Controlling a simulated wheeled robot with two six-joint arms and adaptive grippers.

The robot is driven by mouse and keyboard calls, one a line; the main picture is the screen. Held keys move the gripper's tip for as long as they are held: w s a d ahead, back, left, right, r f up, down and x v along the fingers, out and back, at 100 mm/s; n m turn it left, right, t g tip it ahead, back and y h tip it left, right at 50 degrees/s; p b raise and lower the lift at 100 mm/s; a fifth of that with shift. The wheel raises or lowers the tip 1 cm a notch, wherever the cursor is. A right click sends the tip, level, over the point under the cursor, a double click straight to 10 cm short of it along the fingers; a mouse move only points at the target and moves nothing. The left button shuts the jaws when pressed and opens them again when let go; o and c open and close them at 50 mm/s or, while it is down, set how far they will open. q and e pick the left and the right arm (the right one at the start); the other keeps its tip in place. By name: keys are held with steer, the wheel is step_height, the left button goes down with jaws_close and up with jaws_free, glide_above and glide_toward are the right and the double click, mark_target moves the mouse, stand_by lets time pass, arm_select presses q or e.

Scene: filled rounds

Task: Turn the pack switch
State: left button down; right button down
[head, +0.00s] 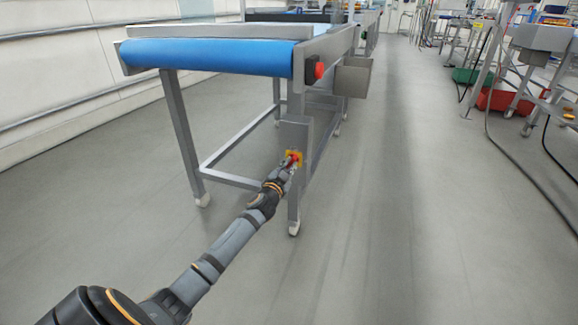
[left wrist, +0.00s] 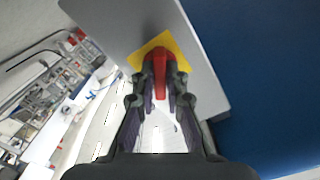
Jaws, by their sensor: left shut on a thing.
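The pack switch has a red handle (left wrist: 159,68) on a yellow plate (left wrist: 172,45), fixed to a grey box (head: 295,134) on the leg of the conveyor. In the head view the red and yellow switch (head: 294,157) shows at the end of my left arm. My left gripper (left wrist: 160,84) is shut on the red handle, with one finger on each side of it. In the left wrist view the yellow plate appears tilted. The handle's front end is partly hidden between the fingers. My right gripper is not in view.
The conveyor with a blue belt (head: 208,55) stands above the switch, with a red button (head: 319,70) at its corner. A grey bin (head: 352,77) hangs on its side. Open floor (head: 385,200) lies to the right. A red tub (head: 503,99) and black cables are farther right.

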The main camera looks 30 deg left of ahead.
arm_select(q)
steer(key=m+p, duration=0.1)
steer(key=m, duration=0.1)
steer(key=shift+r+m, duration=0.1)
steer(key=shift+m, duration=0.2)
steer(key=shift+m+p, duration=0.45)
steer(key=shift+m, duration=0.95)
steer(key=c, duration=1.4)
jaws_free()
steer(key=v, duration=1.2)
steer(key=shift+o, duration=0.2)
